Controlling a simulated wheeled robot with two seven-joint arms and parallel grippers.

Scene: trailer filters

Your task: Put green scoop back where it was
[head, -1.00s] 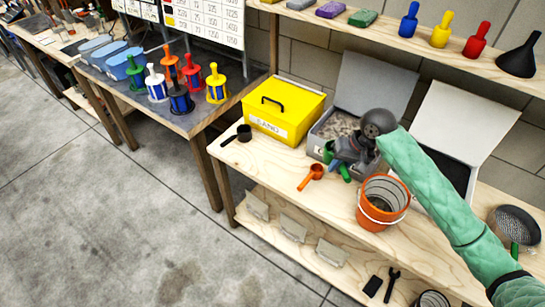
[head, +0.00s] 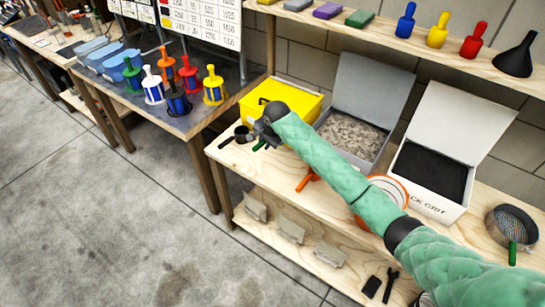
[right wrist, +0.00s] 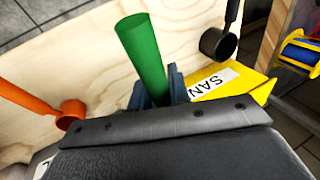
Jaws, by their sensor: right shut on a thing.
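The green scoop shows as a green handle (right wrist: 145,55) in the right wrist view, standing out from between my right gripper's fingers (right wrist: 157,90). The rest of the scoop is hidden by the gripper. In the head view my right gripper (head: 262,137) is shut on it, above the left part of the bench in front of the yellow box, and only a bit of green (head: 261,148) shows under it. The black scoop (head: 242,132) lies just left of the gripper. The orange scoop (head: 307,179) lies to its right, partly behind my arm. My left gripper is not in view.
The yellow sand box (head: 303,98) is closed. An open box of pale gravel (head: 352,135) and an open box of black grit (head: 434,170) stand to its right. The orange bucket (head: 401,187) is partly covered by my arm. A sieve (head: 512,228) lies at the right.

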